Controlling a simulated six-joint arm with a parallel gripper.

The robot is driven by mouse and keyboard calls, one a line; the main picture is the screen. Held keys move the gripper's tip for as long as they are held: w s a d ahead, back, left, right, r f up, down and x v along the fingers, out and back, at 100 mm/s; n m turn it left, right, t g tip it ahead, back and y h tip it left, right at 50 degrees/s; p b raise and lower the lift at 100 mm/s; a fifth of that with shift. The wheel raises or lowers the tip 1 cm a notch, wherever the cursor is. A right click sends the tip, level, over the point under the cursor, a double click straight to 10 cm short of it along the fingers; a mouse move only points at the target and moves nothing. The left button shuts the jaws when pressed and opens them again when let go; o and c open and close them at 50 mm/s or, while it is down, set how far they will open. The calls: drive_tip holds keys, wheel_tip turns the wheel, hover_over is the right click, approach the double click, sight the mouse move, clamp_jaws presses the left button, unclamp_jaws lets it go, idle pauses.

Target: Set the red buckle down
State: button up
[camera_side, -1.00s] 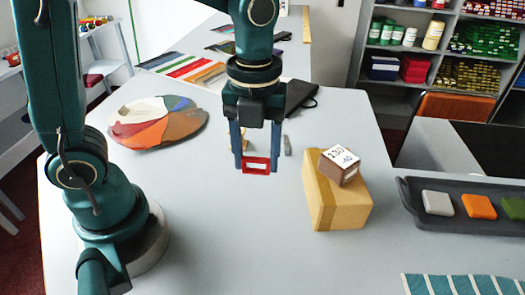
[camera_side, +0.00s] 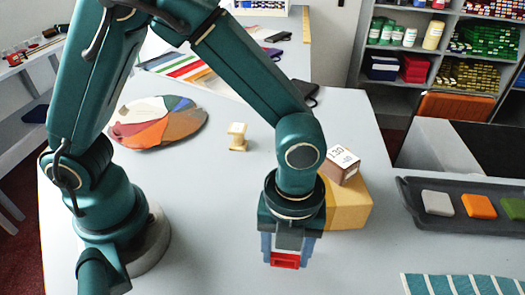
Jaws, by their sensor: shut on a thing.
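The red buckle (camera_side: 285,261) is a small rectangular frame. My gripper (camera_side: 288,257) is shut on it, with a finger at each side. It shows low in the side view, in front of the cardboard box. I cannot tell whether the buckle touches the grey table (camera_side: 190,225) or is held just above it.
The front middle table is clear.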

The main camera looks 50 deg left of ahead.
drive_tip(key=shift+f, duration=0.55)
drive_tip(key=o, duration=1.3)
drive_tip(key=shift+f, duration=0.15)
wheel_tip(320, 180, up, 12)
drive_tip(key=s+a+r+n+t, duration=0.1)
drive_tip(key=s+a+n+t, duration=0.1)
drive_tip(key=a+n, duration=0.6)
drive_tip(key=s+a+r+n+t, duration=0.1)
drive_tip(key=a+n, duration=0.6)
drive_tip(key=n, duration=1.2)
drive_tip(key=shift+s+a+r+t, duration=0.4)
drive_tip(key=shift+r+t, duration=0.25)
drive_tip(key=shift+t, duration=0.65)
